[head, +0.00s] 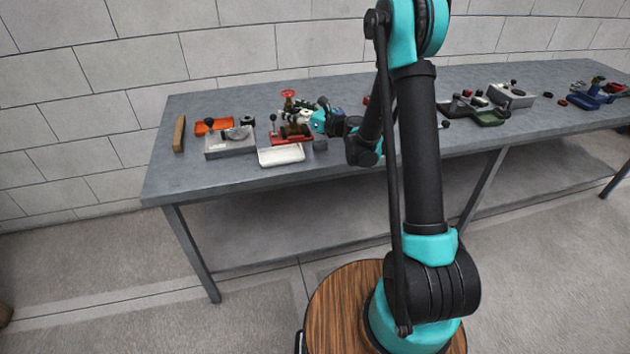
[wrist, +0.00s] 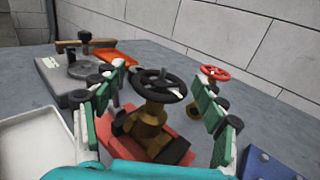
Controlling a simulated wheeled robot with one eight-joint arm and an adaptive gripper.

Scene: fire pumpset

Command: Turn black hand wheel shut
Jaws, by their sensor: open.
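The black hand wheel (wrist: 160,86) sits on top of a brass valve body (wrist: 148,128) in the wrist view. The valve stands on a red base (wrist: 170,146), which also shows in the head view (head: 292,138). My gripper (wrist: 162,112) is open, with one finger on each side of the valve and wheel. I see no clear contact between the fingers and the wheel rim. In the head view my gripper (head: 311,119) reaches the valve from the right and hides part of it, and the black wheel is hard to make out there.
A red hand wheel (head: 288,94) stands just behind, also in the wrist view (wrist: 215,72). A grey block fixture (head: 230,142), an orange tray (head: 213,126) and a white tray (head: 281,155) lie close by. A blue block (wrist: 268,166) is at the right in the wrist view.

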